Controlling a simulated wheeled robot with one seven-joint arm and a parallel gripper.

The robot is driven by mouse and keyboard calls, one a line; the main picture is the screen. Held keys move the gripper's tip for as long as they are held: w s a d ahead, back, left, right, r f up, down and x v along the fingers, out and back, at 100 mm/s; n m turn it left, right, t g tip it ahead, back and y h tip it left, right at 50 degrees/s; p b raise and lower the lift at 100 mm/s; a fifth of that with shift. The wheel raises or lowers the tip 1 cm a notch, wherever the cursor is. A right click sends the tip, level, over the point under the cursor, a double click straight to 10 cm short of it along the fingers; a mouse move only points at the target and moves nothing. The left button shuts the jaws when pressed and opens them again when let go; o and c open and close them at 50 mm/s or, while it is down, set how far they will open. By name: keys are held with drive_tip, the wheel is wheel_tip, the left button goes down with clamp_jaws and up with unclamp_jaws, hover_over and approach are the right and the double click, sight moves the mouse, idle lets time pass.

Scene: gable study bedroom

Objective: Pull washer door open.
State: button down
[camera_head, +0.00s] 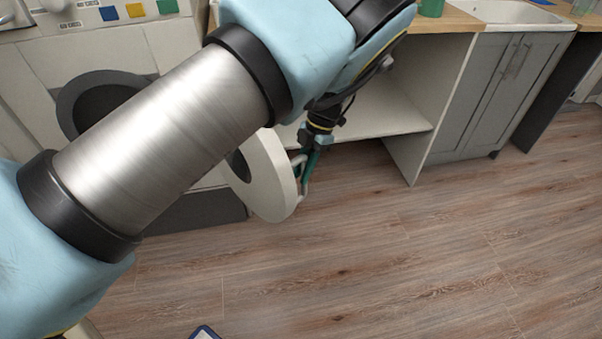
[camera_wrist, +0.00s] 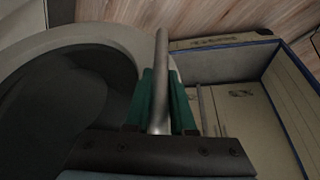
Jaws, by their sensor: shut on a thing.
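The washer (camera_head: 30,60) stands at the upper left in the head view, with its dark round opening (camera_head: 85,95) partly behind my arm. Its round white door (camera_head: 270,190) stands swung open, well away from the front. My gripper (camera_head: 304,165) is at the door's outer edge. In the wrist view my gripper (camera_wrist: 160,105) has green fingers shut on the grey bar handle (camera_wrist: 162,65). The door's pale ring (camera_wrist: 110,35) and dark glass (camera_wrist: 65,100) fill the left of that view. My arm hides the hinge side in the head view.
A counter with an open white shelf (camera_head: 385,110) stands right of the washer, and a grey cabinet (camera_head: 490,90) with a sink stands beyond it. An open box with blue edges (camera_wrist: 285,100) shows in the wrist view. The wooden floor (camera_head: 400,260) in front is mostly clear.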

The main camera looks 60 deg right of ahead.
drive_tip(key=shift+s, duration=0.25)
drive_tip(key=c, duration=1.1)
unclamp_jaws()
drive_tip(key=o, duration=0.3)
drive_tip(key=shift+w, duration=0.1)
drive_tip(key=shift+o, duration=0.2)
drive_tip(key=b+v, duration=0.2)
drive_tip(key=v, duration=0.8)
drive_tip(key=shift+d+r, duration=0.2)
drive_tip(key=shift+r, duration=0.15)
